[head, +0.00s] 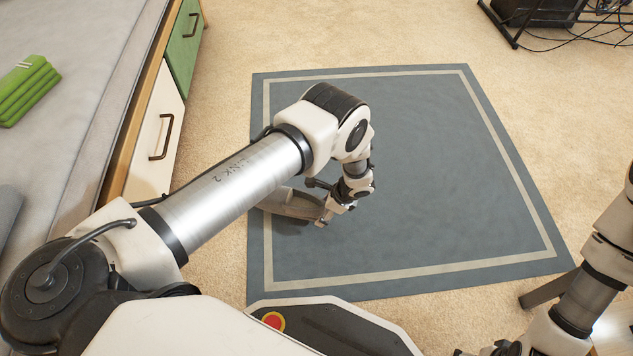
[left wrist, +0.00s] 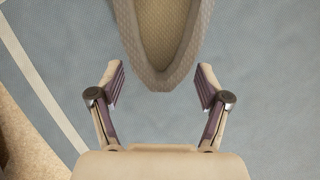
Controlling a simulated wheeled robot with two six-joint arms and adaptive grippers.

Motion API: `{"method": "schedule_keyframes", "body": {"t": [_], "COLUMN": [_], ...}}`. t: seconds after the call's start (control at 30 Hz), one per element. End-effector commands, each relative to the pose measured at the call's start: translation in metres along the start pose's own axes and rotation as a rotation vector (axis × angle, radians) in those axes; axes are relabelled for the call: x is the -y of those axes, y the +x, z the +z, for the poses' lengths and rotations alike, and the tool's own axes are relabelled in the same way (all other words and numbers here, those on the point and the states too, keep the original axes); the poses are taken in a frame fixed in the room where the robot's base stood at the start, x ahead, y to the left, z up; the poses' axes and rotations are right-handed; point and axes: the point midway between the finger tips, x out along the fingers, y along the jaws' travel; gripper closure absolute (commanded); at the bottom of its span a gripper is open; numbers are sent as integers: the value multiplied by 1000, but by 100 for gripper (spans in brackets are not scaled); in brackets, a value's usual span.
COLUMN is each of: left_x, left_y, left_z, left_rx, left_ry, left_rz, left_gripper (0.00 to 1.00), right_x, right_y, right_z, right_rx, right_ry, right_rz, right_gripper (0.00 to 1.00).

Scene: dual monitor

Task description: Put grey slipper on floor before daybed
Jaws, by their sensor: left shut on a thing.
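The grey slipper (head: 293,203) is low over the left part of the blue-grey rug, partly hidden by my left arm in the head view. My left gripper (head: 322,213) is shut on one end of it. In the left wrist view the rounded end of the slipper (left wrist: 163,76), with its tan inside, shows between the two fingers of the gripper (left wrist: 160,80). I cannot tell whether the slipper touches the rug. The daybed (head: 85,95) stands along the left side. My right arm is at the lower right; its gripper is cut off or unclear at the bottom edge.
The rug (head: 430,150) has a pale border and is otherwise clear. Beige carpet (head: 390,35) surrounds it. Drawers with handles (head: 155,130) are under the daybed. A folded green cloth (head: 25,88) lies on it. A black stand with cables (head: 535,15) is at the far right.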

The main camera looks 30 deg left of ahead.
Motion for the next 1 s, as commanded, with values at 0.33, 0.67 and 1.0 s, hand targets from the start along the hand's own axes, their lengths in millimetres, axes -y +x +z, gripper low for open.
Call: {"method": "schedule_keyframes", "body": {"t": [0.33, 0.67, 1.0], "left_x": [65, 72, 71], "left_y": [22, 53, 55], "left_z": [25, 16, 15], "left_rx": [0, 0, 0], "left_ry": [-3, -1, -1], "left_rz": [-1, -1, 0], "left_gripper": [62, 75, 0], "right_x": [-1, -2, -2], "right_y": [43, 75, 77], "right_z": [-3, -13, -14], "right_rx": [-9, -36, -39], "right_ry": [7, -7, -8], "right_rz": [1, 5, 5], "right_gripper": [5, 5, 5]}}
